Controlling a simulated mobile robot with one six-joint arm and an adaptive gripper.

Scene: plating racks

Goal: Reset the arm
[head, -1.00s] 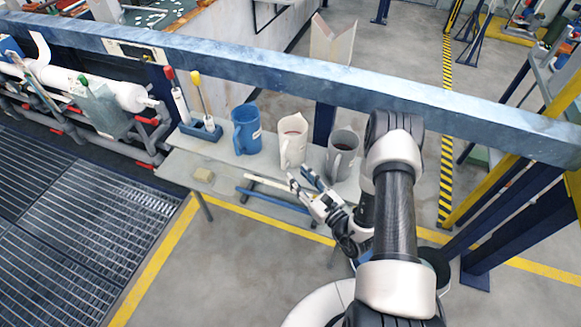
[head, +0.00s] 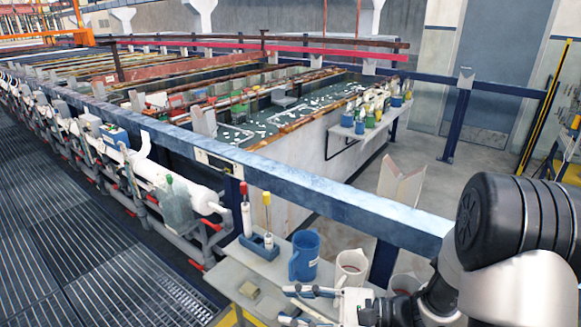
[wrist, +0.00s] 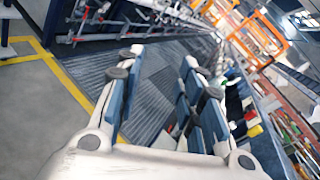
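My gripper (head: 298,305) is at the bottom of the head view, in front of the mugs on the small grey shelf (head: 232,270). The wrist view shows its two fingers (wrist: 160,62) spread apart with nothing between them, pointing out over the floor grating. My arm comes in from the right edge of the head view, bent at a large dark joint. Part of the gripper's lower side is cut off by the picture edge.
A blue mug (head: 304,256) and a white mug (head: 351,267) stand on the shelf close behind my gripper; a grey mug (head: 405,284) is partly hidden by my arm. A blue holder (head: 260,246) has two upright tools. A long blue rail (head: 330,192) runs behind.

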